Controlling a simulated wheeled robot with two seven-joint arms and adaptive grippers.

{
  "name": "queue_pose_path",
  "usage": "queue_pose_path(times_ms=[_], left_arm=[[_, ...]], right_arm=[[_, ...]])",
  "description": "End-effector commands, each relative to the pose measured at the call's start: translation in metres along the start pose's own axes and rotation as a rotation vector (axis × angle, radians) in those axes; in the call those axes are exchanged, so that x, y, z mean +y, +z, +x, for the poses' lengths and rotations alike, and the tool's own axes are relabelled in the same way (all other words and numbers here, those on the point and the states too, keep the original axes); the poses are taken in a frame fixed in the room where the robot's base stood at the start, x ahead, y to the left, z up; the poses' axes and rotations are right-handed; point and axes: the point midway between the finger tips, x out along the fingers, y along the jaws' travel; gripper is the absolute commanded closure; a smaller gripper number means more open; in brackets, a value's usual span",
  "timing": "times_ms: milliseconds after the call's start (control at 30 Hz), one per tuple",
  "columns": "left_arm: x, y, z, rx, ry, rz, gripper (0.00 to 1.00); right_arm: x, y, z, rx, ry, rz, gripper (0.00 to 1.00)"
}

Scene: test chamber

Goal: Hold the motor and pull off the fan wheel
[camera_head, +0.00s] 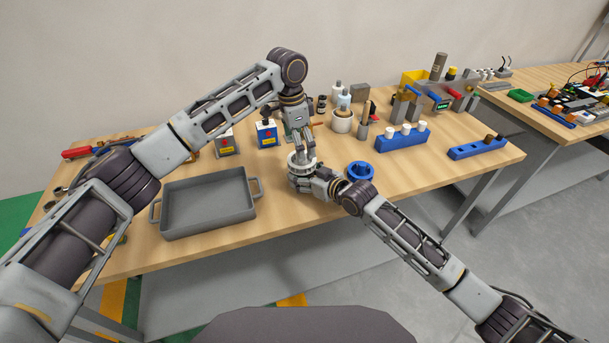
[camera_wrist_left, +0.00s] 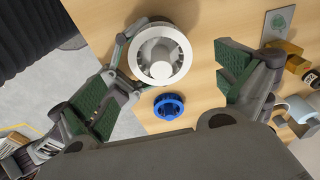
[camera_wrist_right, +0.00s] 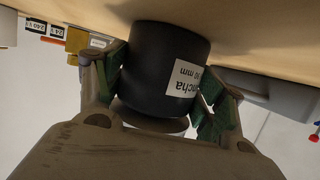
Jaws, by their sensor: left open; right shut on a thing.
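The white fan wheel (camera_head: 302,159) stands near the table's front edge, right of the grey tray. In the left wrist view the fan wheel (camera_wrist_left: 160,54) shows from above as a pale ring with a round hub. My right gripper (camera_head: 308,180) is shut on the motor, a black cylinder (camera_wrist_right: 160,60) with a white label, from the front right. A dull disc (camera_wrist_right: 155,121) shows at the motor's end; I cannot tell what it is. My left gripper (camera_head: 304,150) is open above the fan wheel, its fingers apart and empty in the left wrist view (camera_wrist_left: 168,78).
A blue ring-shaped part (camera_head: 360,171) lies right of the motor. The grey tray (camera_head: 208,231) is empty at the left.

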Motion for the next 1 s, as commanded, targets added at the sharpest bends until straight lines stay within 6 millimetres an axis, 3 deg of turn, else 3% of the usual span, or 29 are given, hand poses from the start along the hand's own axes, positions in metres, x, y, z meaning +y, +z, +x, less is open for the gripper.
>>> queue_pose_path(times_ms=[500,1000], left_arm=[[0.0,0.0,0.046,-0.001,0.001,0.0,0.0],[0.0,0.0,0.058,0.0,0.001,0.0,0.0]], right_arm=[[0.001,0.0,0.0,0.0,0.001,0.0,0.83],[0.001,0.0,0.0,0.0,0.001,0.0,0.83]])
